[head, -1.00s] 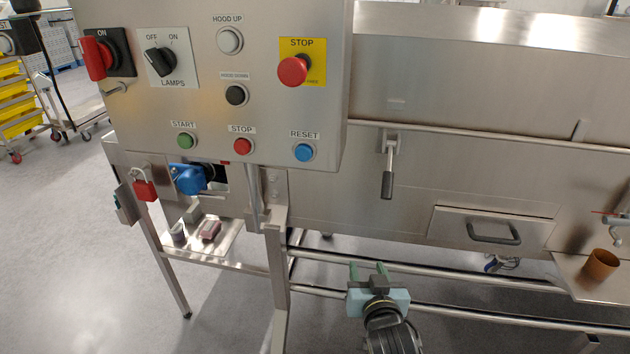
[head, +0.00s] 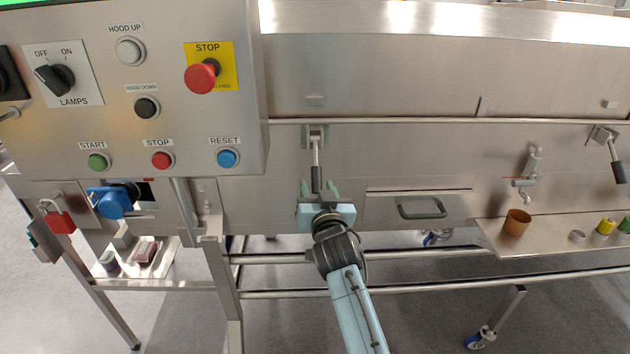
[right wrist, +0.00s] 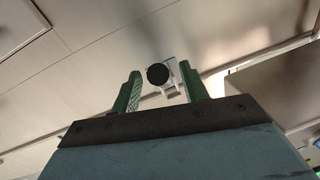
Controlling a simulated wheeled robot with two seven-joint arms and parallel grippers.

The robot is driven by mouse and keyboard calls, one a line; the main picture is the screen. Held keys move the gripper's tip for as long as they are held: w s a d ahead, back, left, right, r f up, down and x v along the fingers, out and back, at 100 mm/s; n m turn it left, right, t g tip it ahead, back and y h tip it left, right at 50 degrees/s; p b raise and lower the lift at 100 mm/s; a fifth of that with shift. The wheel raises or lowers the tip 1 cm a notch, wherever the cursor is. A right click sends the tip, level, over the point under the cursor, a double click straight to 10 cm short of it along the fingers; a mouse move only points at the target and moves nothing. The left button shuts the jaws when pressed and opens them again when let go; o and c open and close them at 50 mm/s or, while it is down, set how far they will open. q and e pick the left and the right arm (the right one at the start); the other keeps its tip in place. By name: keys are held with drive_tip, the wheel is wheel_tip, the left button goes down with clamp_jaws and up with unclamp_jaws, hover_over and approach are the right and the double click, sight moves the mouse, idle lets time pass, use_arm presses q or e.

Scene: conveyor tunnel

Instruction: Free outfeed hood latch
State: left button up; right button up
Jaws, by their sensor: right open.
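A hood latch (head: 317,157) with a metal bracket and a dark-gripped lever hangs straight down on the hood front, left of centre in the head view. A second similar latch (head: 607,146) sits at the far right, its lever slanting down to the right. My right gripper (head: 319,188) is open just below and around the lower end of the first lever. My left gripper is not in view.
The control panel (head: 130,120) stands out at the left. A drawer handle (head: 421,208) lies right of my gripper. A rail (head: 420,120) runs above the latches. A side shelf (head: 485,230) holds a brown cup (head: 516,222). A red padlock (head: 59,220) hangs lower left.

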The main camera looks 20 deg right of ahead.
sight(315, 181)
drive_tip(key=shift+x, duration=1.9)
drive_tip(key=shift+c, duration=0.2)
clamp_jaws()
